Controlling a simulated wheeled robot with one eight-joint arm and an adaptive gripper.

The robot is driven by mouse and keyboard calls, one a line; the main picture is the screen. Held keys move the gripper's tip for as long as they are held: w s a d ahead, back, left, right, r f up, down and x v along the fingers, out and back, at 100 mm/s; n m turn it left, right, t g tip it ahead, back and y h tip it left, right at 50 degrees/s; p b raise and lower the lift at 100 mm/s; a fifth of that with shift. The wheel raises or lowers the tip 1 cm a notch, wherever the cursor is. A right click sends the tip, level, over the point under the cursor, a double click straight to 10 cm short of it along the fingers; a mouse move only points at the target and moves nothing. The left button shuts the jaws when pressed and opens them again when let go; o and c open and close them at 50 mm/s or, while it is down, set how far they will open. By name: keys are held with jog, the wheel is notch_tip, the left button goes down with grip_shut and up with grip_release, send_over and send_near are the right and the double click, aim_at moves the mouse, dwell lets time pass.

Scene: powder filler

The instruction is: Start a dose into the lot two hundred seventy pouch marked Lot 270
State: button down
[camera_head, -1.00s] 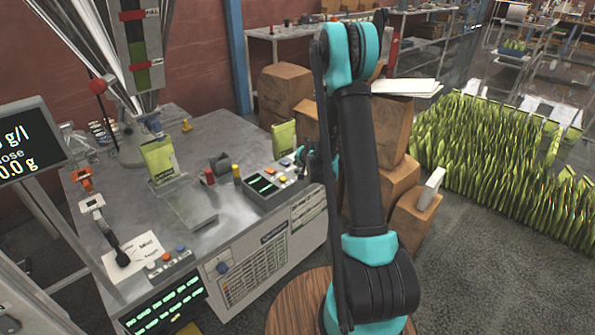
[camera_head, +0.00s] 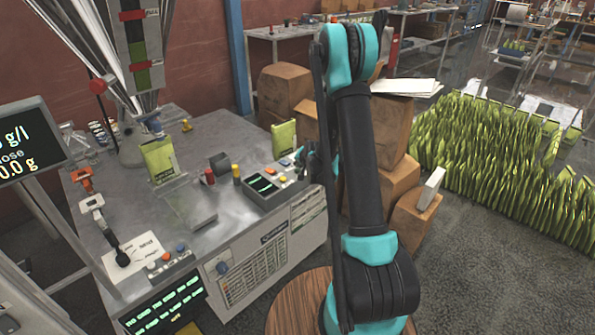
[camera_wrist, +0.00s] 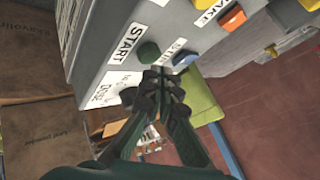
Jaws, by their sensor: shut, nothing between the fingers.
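My gripper (camera_wrist: 157,82) is shut and empty. In the wrist view its fingertips are just below the round green button (camera_wrist: 149,52) beside the START label (camera_wrist: 126,43) on a grey control box (camera_wrist: 100,45); I cannot tell whether they touch it. A green pouch (camera_head: 160,162) stands upright on the bench near the filler's spout. A second green pouch (camera_head: 284,140) stands behind the control box and shows in the wrist view (camera_wrist: 202,97). Their lot markings are unreadable here.
A display (camera_head: 30,142) reading 0.0 g stands at the left.

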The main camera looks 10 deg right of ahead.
aim_at(298, 170)
jog(key=shift+f, duration=0.65)
dwell(0.7)
jog(key=shift+r, duration=0.85)
jog(key=shift+r, duration=2.55)
